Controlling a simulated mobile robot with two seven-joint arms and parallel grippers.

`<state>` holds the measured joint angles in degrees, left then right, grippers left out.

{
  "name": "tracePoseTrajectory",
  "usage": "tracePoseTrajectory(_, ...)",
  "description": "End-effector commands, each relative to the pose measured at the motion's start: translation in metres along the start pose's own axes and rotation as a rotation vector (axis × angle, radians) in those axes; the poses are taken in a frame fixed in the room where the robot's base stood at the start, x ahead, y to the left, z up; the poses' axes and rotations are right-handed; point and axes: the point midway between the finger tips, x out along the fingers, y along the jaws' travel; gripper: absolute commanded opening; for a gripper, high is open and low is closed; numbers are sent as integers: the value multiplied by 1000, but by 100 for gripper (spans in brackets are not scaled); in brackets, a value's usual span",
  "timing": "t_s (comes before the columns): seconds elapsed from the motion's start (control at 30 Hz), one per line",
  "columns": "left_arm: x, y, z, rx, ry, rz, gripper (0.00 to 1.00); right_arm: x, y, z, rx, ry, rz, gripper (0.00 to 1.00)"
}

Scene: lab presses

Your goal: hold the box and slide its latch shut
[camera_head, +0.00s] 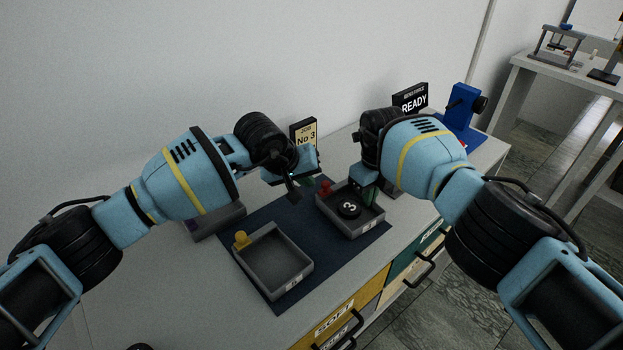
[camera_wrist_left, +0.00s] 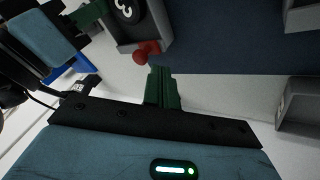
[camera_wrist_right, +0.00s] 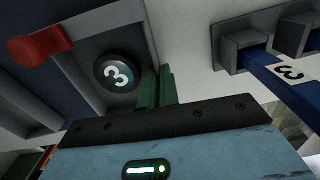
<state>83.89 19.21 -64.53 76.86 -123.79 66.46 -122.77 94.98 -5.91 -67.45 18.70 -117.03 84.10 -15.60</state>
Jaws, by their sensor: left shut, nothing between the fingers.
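The grey open box (camera_head: 349,230) holds a black disc marked 3 (camera_head: 349,210) and has a red knob (camera_head: 325,187) at its far left side. The knob, seemingly the latch handle, shows large in the left wrist view (camera_wrist_left: 147,52). My right gripper (camera_head: 369,188) is at the box's right wall; in the right wrist view its green fingers (camera_wrist_right: 158,85) straddle that wall, one inside and one outside. My left gripper (camera_head: 310,181) is shut and empty, its green fingertips (camera_wrist_left: 158,72) just beside the knob. I cannot tell whether they touch it.
A second grey tray (camera_head: 290,285) with a yellow knob (camera_head: 241,239) stands at the front left on the dark blue mat (camera_head: 232,220). A sign reading JOB No 3 (camera_head: 304,132), a READY sign (camera_head: 411,101) and a blue press (camera_head: 461,106) stand behind. Drawer handles line the front edge.

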Motion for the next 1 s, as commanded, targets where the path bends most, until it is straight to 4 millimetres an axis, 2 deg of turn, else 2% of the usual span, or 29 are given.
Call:
tracePoseTrajectory(0.2,7,10,1,-1,-1,0,0,0,0,0,0,-1,0,0)
tracePoseTrajectory(0.6,9,12,0,-2,-1,0,0,0,0,0,0,-1,0,0)
tracePoseTrajectory(1.0,26,36,-14,-1,0,0,0,0,1,0,-1,-1,1,0)
